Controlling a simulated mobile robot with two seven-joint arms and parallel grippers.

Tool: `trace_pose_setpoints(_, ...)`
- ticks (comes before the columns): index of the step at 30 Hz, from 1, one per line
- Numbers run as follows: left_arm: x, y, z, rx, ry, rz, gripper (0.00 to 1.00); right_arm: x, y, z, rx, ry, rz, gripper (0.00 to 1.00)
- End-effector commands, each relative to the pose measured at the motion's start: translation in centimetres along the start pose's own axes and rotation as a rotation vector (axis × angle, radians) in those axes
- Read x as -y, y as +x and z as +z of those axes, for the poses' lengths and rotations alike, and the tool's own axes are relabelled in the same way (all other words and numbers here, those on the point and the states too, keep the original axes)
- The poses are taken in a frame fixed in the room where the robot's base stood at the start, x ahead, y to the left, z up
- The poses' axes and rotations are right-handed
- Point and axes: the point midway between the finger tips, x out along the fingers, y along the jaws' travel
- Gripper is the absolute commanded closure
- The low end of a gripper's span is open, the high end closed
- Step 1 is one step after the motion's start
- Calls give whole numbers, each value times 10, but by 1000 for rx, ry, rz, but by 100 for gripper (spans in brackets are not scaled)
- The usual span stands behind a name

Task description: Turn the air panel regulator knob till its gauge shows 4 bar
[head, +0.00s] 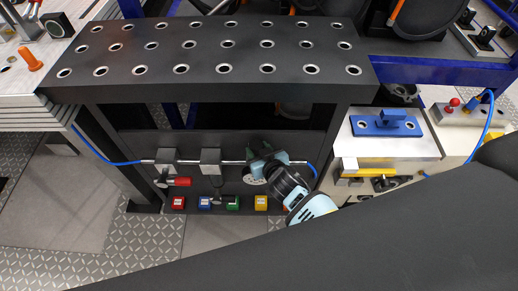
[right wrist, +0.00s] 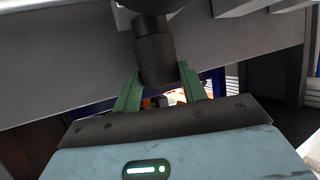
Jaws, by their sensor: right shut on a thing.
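The air panel (head: 135,145) is the dark plate below the perforated table, with a thin pipe running across it. My right gripper (head: 264,158) is at the right part of this pipe. In the right wrist view its green fingers (right wrist: 160,68) are shut on the regulator knob (right wrist: 156,50), a dark cylinder, one finger on each side. In the head view the gripper largely hides the regulator. A small pale round face, seemingly the gauge (head: 254,177), shows beside the gripper; its needle is too small to read. My left gripper is not in view.
A red-handled valve (head: 179,182) and another block (head: 210,157) sit left on the pipe. Several coloured blocks, one yellow (head: 261,203), line the panel's lower edge. The perforated black table (head: 205,85) overhangs above. A blue fixture (head: 386,124) stands right. My dark arm covers the lower right.

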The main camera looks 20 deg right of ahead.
Motion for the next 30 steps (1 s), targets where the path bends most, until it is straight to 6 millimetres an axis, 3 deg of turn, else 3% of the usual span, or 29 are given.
trace_pose_setpoints(1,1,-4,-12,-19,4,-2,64,-4,-1,-8,-4,-20,-27,81)
trace_pose_setpoints(5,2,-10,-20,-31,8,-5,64,-7,0,-7,-4,-55,-106,81)
trace_pose_setpoints(18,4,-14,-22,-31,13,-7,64,-12,2,-1,2,-153,-348,81)
trace_pose_setpoints(30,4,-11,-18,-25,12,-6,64,-13,3,-1,2,-197,-468,81)
